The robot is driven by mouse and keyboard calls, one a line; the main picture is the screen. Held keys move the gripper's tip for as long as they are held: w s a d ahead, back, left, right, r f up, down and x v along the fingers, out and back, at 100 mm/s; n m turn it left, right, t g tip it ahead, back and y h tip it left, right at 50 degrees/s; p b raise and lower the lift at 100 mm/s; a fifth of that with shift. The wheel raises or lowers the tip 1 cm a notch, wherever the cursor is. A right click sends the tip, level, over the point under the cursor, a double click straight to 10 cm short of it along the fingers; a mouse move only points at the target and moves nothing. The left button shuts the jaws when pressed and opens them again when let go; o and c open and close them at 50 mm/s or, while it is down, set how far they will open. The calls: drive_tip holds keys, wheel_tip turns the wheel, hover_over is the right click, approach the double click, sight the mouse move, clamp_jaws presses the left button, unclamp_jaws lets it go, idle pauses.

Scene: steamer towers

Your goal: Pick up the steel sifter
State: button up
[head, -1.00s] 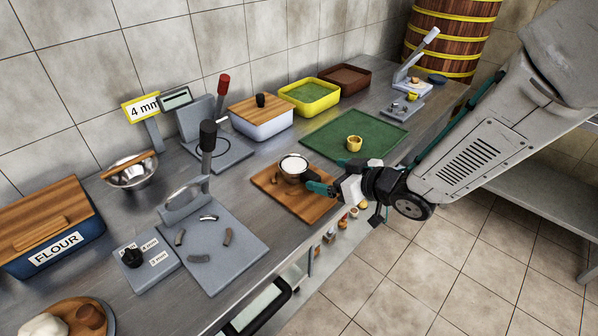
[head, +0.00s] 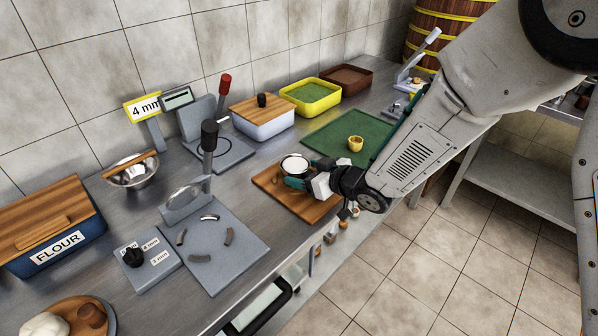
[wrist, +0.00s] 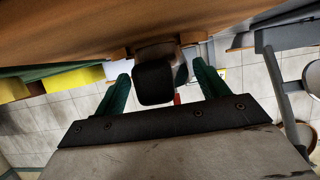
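The steel sifter (head: 295,163) stands on the wooden board (head: 318,212) at the front edge of the counter. Its round top is pale inside and its lower side is partly hidden by my gripper. My gripper (head: 290,178) is at the near side of the sifter. In the wrist view a black handle (wrist: 153,84), which looks like the sifter's, lies between my two teal fingers (wrist: 163,80). Gaps show on both sides of the handle, so the fingers are open around it and not pressing on it.
A green mat (head: 326,134) with a small yellow cup (head: 356,144) lies behind the board. To the left is a grey plate press (head: 215,245) with an upright lever. A lidded box (head: 262,122) and a yellow tray (head: 310,100) stand along the wall.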

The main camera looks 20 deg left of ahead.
sight(305, 173)
drive_tip(key=c, duration=0.8)
drive_tip(key=shift+r, duration=0.55)
drive_tip(key=r, duration=0.1)
drive_tip(key=s+r, duration=0.1)
drive_tip(key=shift+r, duration=0.35)
drive_tip(key=s, duration=0.5)
drive_tip(key=s+a+r, duration=0.1)
drive_tip(key=s, duration=0.4)
drive_tip(key=s+a, duration=0.1)
drive_tip(key=s, duration=0.4)
drive_tip(key=shift+a+r, duration=0.15)
